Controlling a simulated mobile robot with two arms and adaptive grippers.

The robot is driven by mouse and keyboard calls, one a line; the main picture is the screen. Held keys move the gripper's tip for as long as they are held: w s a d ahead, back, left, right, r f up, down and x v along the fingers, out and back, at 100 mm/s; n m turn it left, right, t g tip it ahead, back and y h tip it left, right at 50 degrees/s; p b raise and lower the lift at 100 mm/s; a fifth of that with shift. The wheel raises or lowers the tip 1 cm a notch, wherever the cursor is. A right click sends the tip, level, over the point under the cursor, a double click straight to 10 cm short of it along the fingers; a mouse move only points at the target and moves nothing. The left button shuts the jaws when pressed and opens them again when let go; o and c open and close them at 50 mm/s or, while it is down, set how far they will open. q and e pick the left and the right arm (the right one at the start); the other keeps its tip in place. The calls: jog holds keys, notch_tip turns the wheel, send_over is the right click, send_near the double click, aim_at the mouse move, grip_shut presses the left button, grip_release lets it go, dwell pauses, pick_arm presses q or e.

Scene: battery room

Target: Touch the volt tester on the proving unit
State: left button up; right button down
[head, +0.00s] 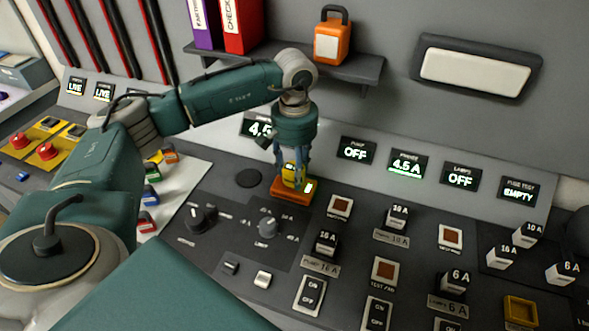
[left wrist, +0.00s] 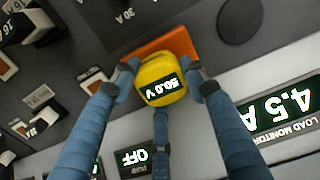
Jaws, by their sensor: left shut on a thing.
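The yellow volt tester (head: 290,176) is held in my left gripper (head: 292,168), whose fingers close around its sides. In the left wrist view the tester (left wrist: 158,72) shows a lit display reading 50.0 V, between the blue fingers of my left gripper (left wrist: 160,85). The orange proving unit (head: 287,192) lies on the dark console directly under the tester, with a bright greenish light at its right end. In the left wrist view the proving unit (left wrist: 178,43) shows behind the tester. The tester's lower end is hidden, but it appears to meet the unit. My right gripper is not in view.
Several breaker blocks, such as the 16 A one (head: 327,243), and rocker switches (head: 310,294) stand to the right.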

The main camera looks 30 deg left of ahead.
pick_arm(q)
jog(key=shift+r+p, duration=1.6)
jog(key=shift+r, duration=1.75)
